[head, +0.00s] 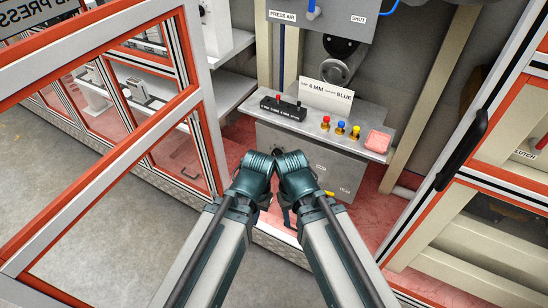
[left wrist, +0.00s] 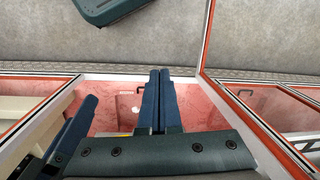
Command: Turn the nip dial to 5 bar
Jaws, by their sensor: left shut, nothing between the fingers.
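I cannot make out a dial marked nip or a bar scale in either view. A grey box (head: 310,160) with small labels sits under the shelf, its front partly hidden by my wrists. My left gripper (head: 264,201) is low in front of this box, mostly hidden under its wrist in the head view. In the left wrist view its two fingers (left wrist: 159,76) lie side by side, shut and empty, over the pink floor. My right gripper (head: 288,214) is close beside it on the right; its fingers are too hidden to tell.
A shelf (head: 350,115) holds a black switch block (head: 283,108), a card reading 4 MM and BLUE (head: 326,97), several coloured knobs (head: 340,128) and a pink tray (head: 378,141). An orange-edged open door frame (head: 201,100) stands left; another door with black handle (head: 463,150) stands right.

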